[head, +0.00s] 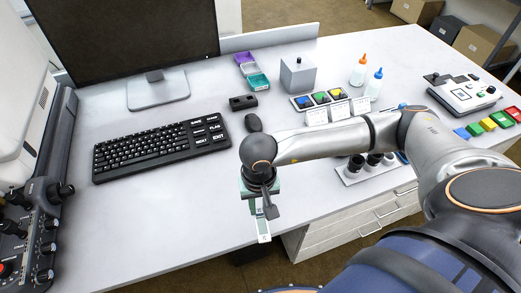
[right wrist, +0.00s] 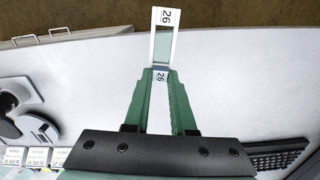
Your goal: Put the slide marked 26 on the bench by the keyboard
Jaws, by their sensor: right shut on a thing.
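The slide marked 26 (right wrist: 164,38) is a thin piece with white ends and a clear middle, and it sticks out beyond my right gripper's fingertips. My right gripper (right wrist: 157,78) has green fingers shut on its near end. In the head view the slide (head: 263,228) hangs from the right gripper (head: 259,207) over the bench's front edge area. The black keyboard (head: 160,147) lies on the bench (head: 150,215) to the left of the gripper; its corner also shows in the right wrist view (right wrist: 278,160). My left gripper is not in view.
A monitor (head: 125,35) stands behind the keyboard. A mouse (head: 253,123) lies right of the keyboard, by a small black block (head: 243,102). A control panel (head: 30,235) stands at the left. The bench in front of the keyboard is clear. An eyepiece rack (head: 350,176) is at the right.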

